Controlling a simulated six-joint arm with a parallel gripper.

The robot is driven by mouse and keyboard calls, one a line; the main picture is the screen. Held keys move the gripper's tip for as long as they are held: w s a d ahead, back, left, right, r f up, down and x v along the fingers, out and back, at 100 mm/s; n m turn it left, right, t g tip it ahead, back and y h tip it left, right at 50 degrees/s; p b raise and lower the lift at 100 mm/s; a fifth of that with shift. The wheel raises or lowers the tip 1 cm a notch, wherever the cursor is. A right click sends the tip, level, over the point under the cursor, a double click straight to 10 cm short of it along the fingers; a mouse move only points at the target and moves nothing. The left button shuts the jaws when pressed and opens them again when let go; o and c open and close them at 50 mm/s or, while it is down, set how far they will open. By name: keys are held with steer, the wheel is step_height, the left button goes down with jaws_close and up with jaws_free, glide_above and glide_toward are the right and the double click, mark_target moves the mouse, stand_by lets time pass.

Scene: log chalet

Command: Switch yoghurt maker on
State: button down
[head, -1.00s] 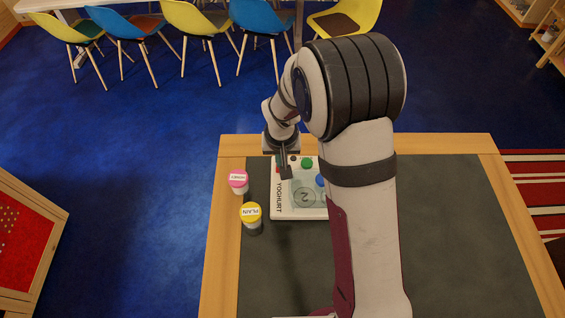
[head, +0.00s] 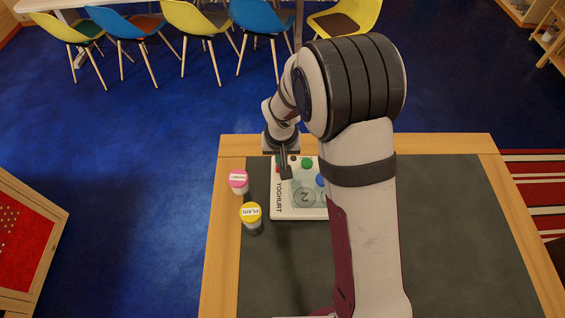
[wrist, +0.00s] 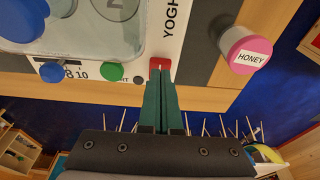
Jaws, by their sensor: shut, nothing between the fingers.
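The yoghurt maker (head: 279,205) is a white box with a clear lid, lying on the dark table mat and partly hidden behind my arm in the head view. In the wrist view its white edge with the YOGHURT lettering (wrist: 170,22) shows, along with a small red switch (wrist: 160,64). My gripper (wrist: 159,76) is shut and empty, its dark green fingertips right at the red switch. I cannot tell whether they touch it or which way the switch is set. In the head view my gripper (head: 287,177) is over the machine's left end.
A pink-lidded honey jar (head: 238,180) and a yellow-lidded plain jar (head: 251,215) stand left of the machine. The wooden table edge (head: 228,190) is beyond them.

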steer(key=shift+f, duration=0.65)
steer(key=shift+r, duration=0.65)
stand_by(0.4)
step_height(320, 180, up, 5)
steer(key=shift+r, duration=0.1)
stand_by(0.4)
